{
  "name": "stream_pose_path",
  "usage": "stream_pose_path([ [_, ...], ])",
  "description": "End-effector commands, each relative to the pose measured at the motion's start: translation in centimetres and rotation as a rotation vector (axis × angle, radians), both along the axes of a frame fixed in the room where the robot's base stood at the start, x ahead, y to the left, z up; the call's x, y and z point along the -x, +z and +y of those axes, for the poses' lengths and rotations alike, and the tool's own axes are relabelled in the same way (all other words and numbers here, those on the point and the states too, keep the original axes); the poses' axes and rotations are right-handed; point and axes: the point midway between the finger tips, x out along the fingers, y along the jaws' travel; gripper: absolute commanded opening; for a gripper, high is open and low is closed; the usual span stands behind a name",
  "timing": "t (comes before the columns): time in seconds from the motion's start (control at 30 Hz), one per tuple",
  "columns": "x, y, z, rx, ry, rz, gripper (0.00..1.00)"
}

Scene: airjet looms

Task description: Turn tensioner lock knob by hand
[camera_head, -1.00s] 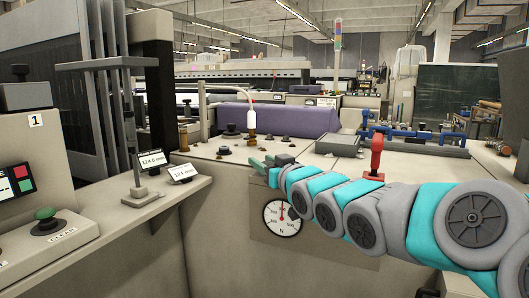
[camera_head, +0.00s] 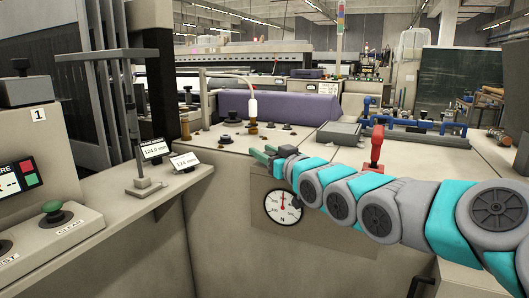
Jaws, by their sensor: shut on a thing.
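My gripper (camera_head: 262,154) reaches in from the right, with its green fingers at the upper left corner of the gauge panel (camera_head: 258,222), at the front edge of the machine top. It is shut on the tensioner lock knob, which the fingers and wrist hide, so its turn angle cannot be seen. Just below, a round white dial gauge (camera_head: 283,207) marked N has its needle pointing about straight up.
A red handle (camera_head: 376,148) stands behind my arm. Several dark knobs and a white bottle-shaped part (camera_head: 253,104) stand on the machine top. At left, a ledge holds two small displays (camera_head: 185,161) and a post, beside a console with a green button (camera_head: 52,208).

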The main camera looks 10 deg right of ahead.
Motion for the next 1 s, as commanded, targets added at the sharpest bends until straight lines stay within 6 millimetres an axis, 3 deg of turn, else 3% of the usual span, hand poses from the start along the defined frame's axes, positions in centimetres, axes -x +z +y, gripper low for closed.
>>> stream_pose_path([
  [0.3,0.0,0.1,0.0,0.0,0.0,-0.001,0.75],
  [0.63,0.6,-0.1,-0.3,-0.001,-0.002,0.0,0.75],
  [1.0,5.5,-0.1,-2.1,-0.003,-0.001,-0.001,0.75],
])
